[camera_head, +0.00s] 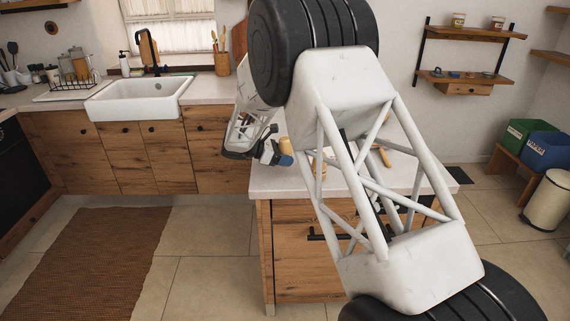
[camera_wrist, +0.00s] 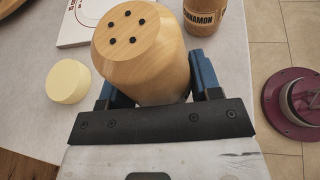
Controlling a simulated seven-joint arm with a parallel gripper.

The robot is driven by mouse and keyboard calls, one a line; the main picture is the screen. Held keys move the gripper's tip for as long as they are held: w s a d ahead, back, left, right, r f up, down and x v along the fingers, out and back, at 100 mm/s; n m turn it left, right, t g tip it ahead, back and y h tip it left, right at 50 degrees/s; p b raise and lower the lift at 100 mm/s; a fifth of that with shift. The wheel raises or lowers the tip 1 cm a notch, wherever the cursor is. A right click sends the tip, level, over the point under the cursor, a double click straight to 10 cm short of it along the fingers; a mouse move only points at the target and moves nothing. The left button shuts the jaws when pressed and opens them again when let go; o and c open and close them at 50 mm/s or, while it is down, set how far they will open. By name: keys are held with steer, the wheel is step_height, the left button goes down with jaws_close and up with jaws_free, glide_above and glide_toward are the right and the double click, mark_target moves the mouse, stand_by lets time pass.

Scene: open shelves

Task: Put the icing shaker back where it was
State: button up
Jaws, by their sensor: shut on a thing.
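A light wooden shaker, which I take to be the icing shaker (camera_wrist: 135,45), has several black holes in its rounded top. My gripper (camera_wrist: 157,88) is shut on it, with a blue finger on each side. It appears tilted in the wrist view, and its lower part is hidden by the gripper. In the head view my gripper (camera_head: 276,156) is at the left edge of the white island counter (camera_head: 285,183). A small wooden shape shows beside the fingers there. I cannot tell whether the shaker touches the counter.
A pale yellow round object (camera_wrist: 68,82) lies left of the shaker. A white book or card (camera_wrist: 76,25) and a cinnamon jar (camera_wrist: 206,17) are beyond it. A maroon round object (camera_wrist: 294,104) is at right. My arm hides much of the island.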

steer(key=shift+f, duration=1.55)
steer(key=shift+f, duration=0.15)
steer(key=o, duration=0.9)
steer(key=shift+o, duration=0.2)
steer(key=shift+a+r, duration=0.1)
steer(key=shift+r, duration=0.1)
steer(key=v, duration=1.1)
steer(key=shift+s+a+r, duration=0.1)
steer(key=shift+a+r, duration=0.05)
steer(key=shift+a, duration=0.25)
steer(key=shift+d, duration=0.1)
